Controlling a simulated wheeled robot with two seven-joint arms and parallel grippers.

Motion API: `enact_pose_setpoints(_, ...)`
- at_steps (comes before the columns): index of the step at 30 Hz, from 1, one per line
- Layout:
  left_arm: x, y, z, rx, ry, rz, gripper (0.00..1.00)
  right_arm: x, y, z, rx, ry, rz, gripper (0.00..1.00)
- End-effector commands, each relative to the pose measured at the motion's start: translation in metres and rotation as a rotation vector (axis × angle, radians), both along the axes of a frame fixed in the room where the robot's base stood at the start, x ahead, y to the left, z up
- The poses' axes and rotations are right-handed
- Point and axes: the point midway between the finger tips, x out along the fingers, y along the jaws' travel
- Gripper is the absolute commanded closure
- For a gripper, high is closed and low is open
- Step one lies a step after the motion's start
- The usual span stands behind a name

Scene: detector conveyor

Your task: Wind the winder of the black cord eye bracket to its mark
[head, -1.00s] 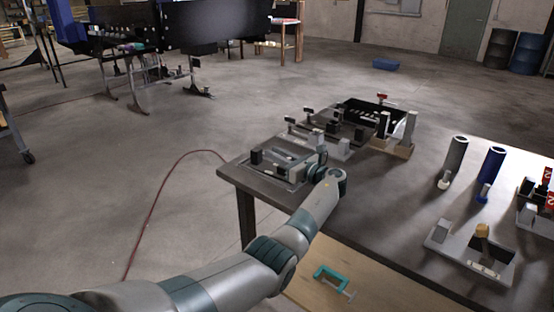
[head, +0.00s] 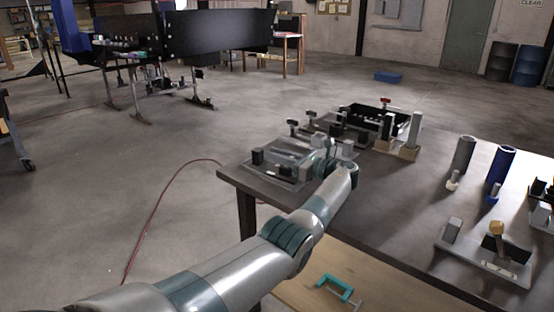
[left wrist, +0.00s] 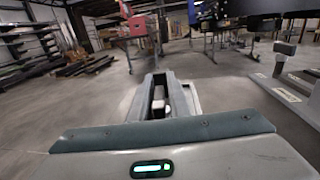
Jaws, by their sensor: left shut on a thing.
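My left gripper (head: 326,149) is over the left end of the bench, among the small fixtures, partly hidden by my own wrist in the head view. In the left wrist view its fingers (left wrist: 160,97) are close together, shut on a small pale piece, seemingly the winder (left wrist: 159,95). A mark cannot be made out. A grey plate with a black block (head: 257,157) lies just left of the gripper. Dark fixtures with upright black tags (head: 311,115) stand behind it. I cannot tell for certain which is the black cord eye bracket. My right gripper is out of view.
A black open tray (head: 362,117) and pale posts (head: 411,138) stand behind to the right. A grey tube (head: 463,156), a blue tube (head: 499,168) and another fixture (head: 478,262) are farther right. A teal clamp (head: 337,288) lies on the lower shelf. The bench middle is clear.

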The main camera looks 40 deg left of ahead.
Motion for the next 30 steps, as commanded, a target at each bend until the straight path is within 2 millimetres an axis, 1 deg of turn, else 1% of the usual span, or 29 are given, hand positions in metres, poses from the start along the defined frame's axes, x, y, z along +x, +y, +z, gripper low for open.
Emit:
enact_pose_setpoints(6, -0.0006, 0.0, -0.0004, 0.0, 0.0, 0.01, 1.0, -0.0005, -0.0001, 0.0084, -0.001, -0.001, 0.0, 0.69)
enact_pose_setpoints(16, -0.0007, 0.0001, -0.0002, 0.0, 0.001, 0.011, 1.0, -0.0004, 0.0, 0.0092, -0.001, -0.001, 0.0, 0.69)
enact_pose_setpoints(17, -0.0007, 0.0001, -0.0002, 0.0, 0.001, 0.011, 0.79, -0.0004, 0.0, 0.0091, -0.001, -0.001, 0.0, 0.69)
enact_pose_setpoints(18, -0.0007, 0.0001, -0.0002, 0.0, 0.001, 0.011, 0.73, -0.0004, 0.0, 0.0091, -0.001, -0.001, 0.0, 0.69)
enact_pose_setpoints(30, -0.0003, -0.0027, -0.0001, 0.0, 0.0, 0.01, 0.73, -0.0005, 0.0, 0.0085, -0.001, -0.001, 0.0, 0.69)
